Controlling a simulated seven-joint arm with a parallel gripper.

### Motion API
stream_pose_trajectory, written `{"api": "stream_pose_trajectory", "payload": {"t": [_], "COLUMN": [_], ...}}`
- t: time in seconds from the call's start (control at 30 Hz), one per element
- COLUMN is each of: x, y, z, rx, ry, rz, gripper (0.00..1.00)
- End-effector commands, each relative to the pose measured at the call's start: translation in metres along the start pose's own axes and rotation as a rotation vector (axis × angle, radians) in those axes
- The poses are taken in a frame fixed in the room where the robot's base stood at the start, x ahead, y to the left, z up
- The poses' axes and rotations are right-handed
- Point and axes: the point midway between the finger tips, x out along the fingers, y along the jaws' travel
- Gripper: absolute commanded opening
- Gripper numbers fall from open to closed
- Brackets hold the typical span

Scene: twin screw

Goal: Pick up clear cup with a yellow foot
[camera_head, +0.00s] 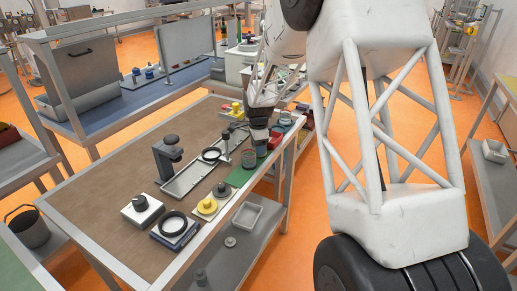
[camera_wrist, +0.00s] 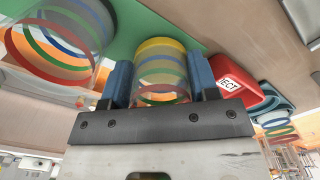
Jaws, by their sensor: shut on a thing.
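The clear cup with a yellow foot (camera_wrist: 160,48) is between the two blue fingers of my gripper (camera_wrist: 160,72) in the wrist view. It has blue, red and green bands, and its yellow foot points to the top of that picture, against the green mat (camera_wrist: 135,15). The fingers are shut on its sides. I cannot tell whether the foot touches the mat. In the head view my gripper (camera_head: 259,139) is low over the table's right end; the held cup is hard to make out there.
Another clear banded cup (camera_wrist: 62,38) stands close on the left in the wrist view. A red tray with lettering (camera_wrist: 236,84) is close on the right, with another banded cup (camera_wrist: 275,124) beyond. In the head view the table's left part (camera_head: 105,180) is clear.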

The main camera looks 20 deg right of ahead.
Motion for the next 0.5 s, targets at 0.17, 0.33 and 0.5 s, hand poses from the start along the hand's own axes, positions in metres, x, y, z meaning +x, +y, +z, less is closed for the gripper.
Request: {"api": "stream_pose_trajectory", "payload": {"t": [0.17, 0.33, 0.5], "x": [-0.019, -0.044, -0.069], "y": [0.0, 0.0, 0.0], "z": [0.0, 0.0, 0.0], "rx": [0.0, 0.0, 0.0], "ry": [0.0, 0.0, 0.0], "rz": [-0.002, -0.002, -0.001], "gripper": [0.32, 0.32, 0.32]}}
